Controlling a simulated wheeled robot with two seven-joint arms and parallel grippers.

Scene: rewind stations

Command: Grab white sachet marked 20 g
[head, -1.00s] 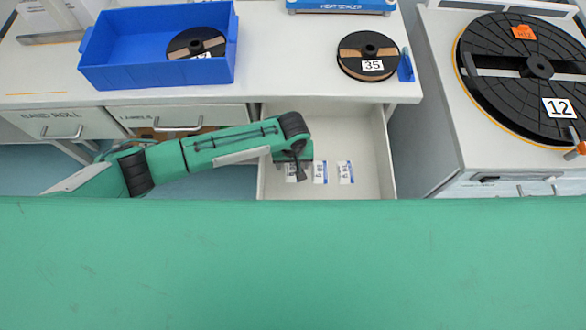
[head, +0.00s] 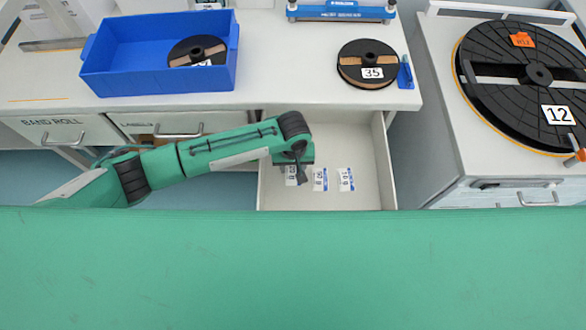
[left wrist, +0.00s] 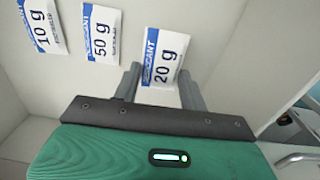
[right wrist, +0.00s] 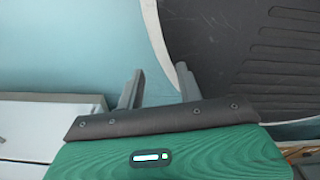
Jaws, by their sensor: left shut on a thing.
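The white sachet marked 20 g (left wrist: 165,58), with a blue band, stands between the two fingers of my left gripper (left wrist: 160,85) in the left wrist view. The gripper is shut on it. In the head view my left gripper (head: 302,177) reaches into the open drawer (head: 370,150) and partly covers this sachet (head: 290,178). A sachet marked 50 g (left wrist: 102,34) and one marked 10 g (left wrist: 42,26) lie beside it in the drawer, apart from the fingers. My right gripper (right wrist: 160,88) is open and empty in the right wrist view.
A blue bin (head: 150,75) holding a black reel stands on the counter (head: 290,75) above the drawer. A reel labelled 35 (head: 368,60) stands to its right. A large black reel labelled 12 (head: 510,100) sits on the right-hand cabinet. The drawer's right side is clear.

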